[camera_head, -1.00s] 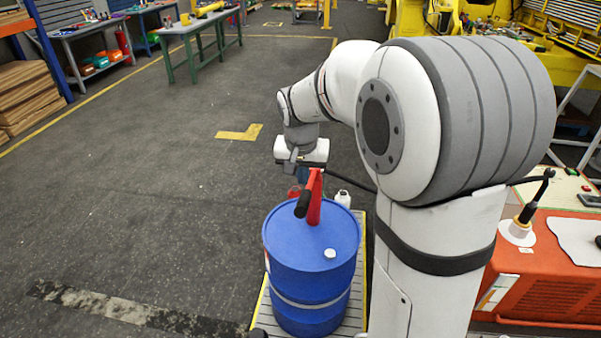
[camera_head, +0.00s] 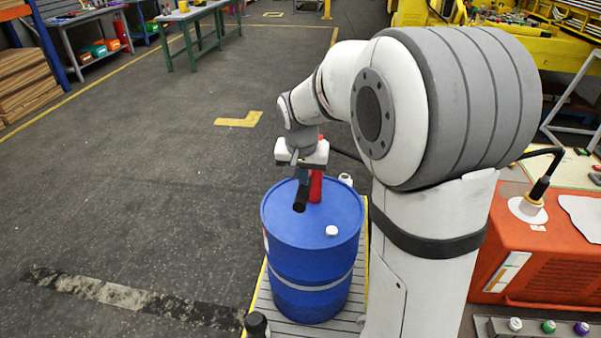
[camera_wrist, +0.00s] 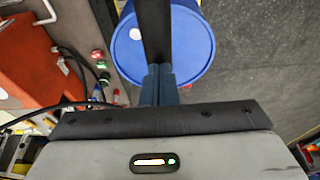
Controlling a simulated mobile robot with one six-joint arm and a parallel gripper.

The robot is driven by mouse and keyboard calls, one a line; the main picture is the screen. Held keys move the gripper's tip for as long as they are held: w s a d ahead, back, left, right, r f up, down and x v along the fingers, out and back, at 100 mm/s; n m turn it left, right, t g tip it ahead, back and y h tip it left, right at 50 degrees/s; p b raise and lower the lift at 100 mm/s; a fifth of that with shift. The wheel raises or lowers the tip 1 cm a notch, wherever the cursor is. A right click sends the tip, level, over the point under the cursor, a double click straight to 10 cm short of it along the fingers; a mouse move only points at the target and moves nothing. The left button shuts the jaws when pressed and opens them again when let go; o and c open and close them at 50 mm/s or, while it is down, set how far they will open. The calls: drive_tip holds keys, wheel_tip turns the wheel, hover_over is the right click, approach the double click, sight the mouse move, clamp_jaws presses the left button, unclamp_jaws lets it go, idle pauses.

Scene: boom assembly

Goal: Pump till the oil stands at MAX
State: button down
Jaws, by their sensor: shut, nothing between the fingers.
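The blue drum (camera_head: 312,225) stands upright on a slatted platform in the head view, and its lid also shows in the wrist view (camera_wrist: 192,50). A red hand pump (camera_head: 316,188) with a black handle grip (camera_head: 300,198) rises from the drum's top. My gripper (camera_head: 303,176) is over the drum, right at the pump handle, fingers down. In the wrist view my blue-grey fingers (camera_wrist: 158,82) are shut beside the end of a dark bar, seemingly the handle grip; whether they touch it is unclear. No oil level or MAX mark can be made out.
An orange machine (camera_head: 545,255) stands at the right, with a black hose (camera_head: 541,187) entering a pale collar on its top. Coloured buttons (camera_head: 549,327) sit at its front.

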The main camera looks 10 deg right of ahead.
drive_tip(key=s+a+b+x, duration=0.1)
drive_tip(key=s+b+x, duration=0.1)
drive_tip(key=b+x, duration=0.5)
drive_tip(key=w+p+v, duration=0.2)
drive_tip(key=p+v, duration=0.5)
drive_tip(key=v, duration=0.1)
drive_tip(key=w+d+r+p+v, duration=0.1)
drive_tip(key=w+p+v, duration=0.1)
drive_tip(key=p+v, duration=0.5)
wheel_tip(320, 180, up, 2)
drive_tip(key=shift+d+r+p, duration=0.2)
drive_tip(key=shift+d+p, duration=0.15)
drive_tip(key=shift+f, duration=0.1)
idle(0.4)
drive_tip(key=s+a+f+b+x, duration=0.1)
drive_tip(key=s+b+x, duration=0.1)
drive_tip(key=b+x, duration=0.65)
drive_tip(key=s+a+b+x, duration=0.1)
drive_tip(key=s+b+x, duration=0.1)
drive_tip(key=b+x, duration=0.65)
drive_tip(key=w+p+v, duration=0.2)
drive_tip(key=p+v, duration=0.5)
drive_tip(key=v, duration=0.1)
drive_tip(key=w+d+r+p+v, duration=0.1)
drive_tip(key=w+p+v, duration=0.1)
drive_tip(key=p+v, duration=0.6)
drive_tip(key=shift+s+d+r+p, duration=0.15)
drive_tip(key=shift+d+r+p, duration=0.15)
drive_tip(key=shift+d+r, duration=0.25)
drive_tip(key=shift+a, duration=0.1)
